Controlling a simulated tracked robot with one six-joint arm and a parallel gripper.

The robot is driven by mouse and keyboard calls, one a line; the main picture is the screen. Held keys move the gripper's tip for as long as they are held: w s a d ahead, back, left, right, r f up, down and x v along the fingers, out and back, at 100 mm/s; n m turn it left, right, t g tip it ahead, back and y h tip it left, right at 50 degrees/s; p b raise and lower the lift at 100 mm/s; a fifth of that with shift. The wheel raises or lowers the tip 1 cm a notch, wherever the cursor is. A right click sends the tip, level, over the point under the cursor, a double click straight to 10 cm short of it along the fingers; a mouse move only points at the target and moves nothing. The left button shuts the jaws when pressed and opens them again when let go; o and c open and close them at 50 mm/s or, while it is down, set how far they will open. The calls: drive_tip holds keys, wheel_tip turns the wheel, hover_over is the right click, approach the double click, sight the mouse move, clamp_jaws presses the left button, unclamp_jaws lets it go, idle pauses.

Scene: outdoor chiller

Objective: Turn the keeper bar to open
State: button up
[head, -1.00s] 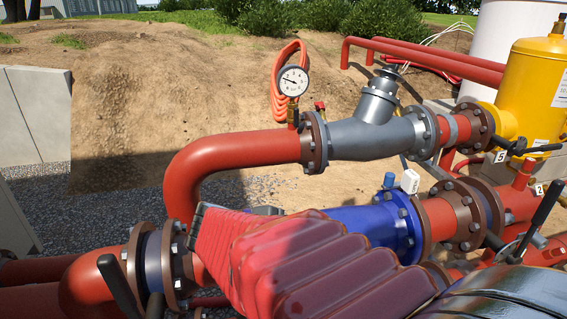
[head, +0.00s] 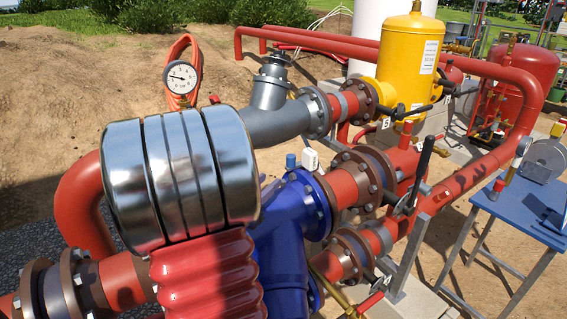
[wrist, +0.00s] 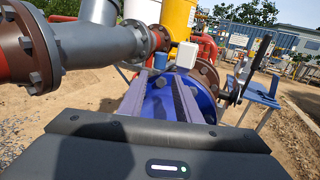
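I cannot single out the keeper bar for certain in either view. A black lever (head: 423,160) stands upright on the red pipework right of the blue pipe body (head: 282,235); a dark lever also stands at the right in the wrist view (wrist: 259,60). The blue body (wrist: 163,103) lies beyond my gripper (wrist: 160,88), with a blue cap and a white box on top. My gripper's two fingers are apart, with nothing visible held between them. In the head view my arm hides the gripper and part of the pipework.
Bare soil lies between the table and the pipes.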

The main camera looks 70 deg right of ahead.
sight(288, 164)
idle(0.3)
drive_tip(key=x, duration=1.3)
drive_tip(key=shift+s+d, duration=0.1)
drive_tip(key=shift+d, duration=0.3)
drive_tip(key=shift+c, duration=0.3)
clamp_jaws()
idle(0.6)
